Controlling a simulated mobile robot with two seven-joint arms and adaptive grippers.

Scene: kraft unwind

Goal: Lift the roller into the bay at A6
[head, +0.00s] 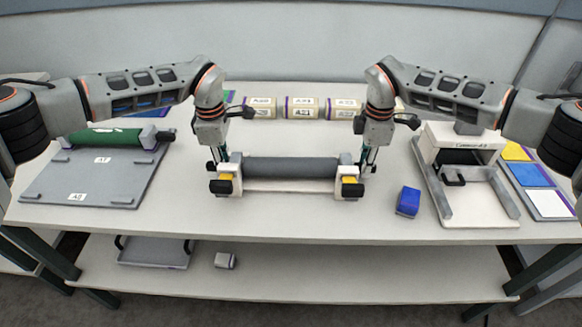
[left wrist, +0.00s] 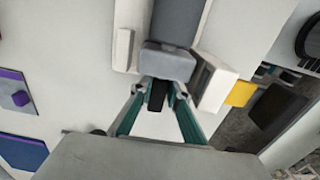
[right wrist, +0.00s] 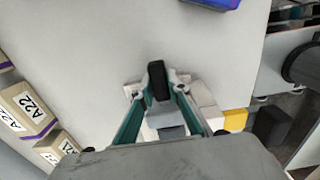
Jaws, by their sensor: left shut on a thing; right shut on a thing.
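The dark grey roller (head: 290,168) lies level at the white stand (head: 285,185), between its end blocks with yellow pads. Whether it rests fully in them I cannot tell. My left gripper (head: 217,166) is shut on the roller's left end; the left wrist view shows the fingers (left wrist: 159,94) around a black stub beside the grey end block. My right gripper (head: 369,166) is shut on the right end; the right wrist view shows its fingers (right wrist: 160,86) around the other black stub.
A green roller (head: 105,137) sits on a grey tray (head: 90,185) at left. Several labelled boxes (head: 302,108) line the back. A blue block (head: 408,201) lies right of the stand, before a white machine (head: 462,150). A lower shelf (head: 320,272) holds a small tray (head: 155,252).

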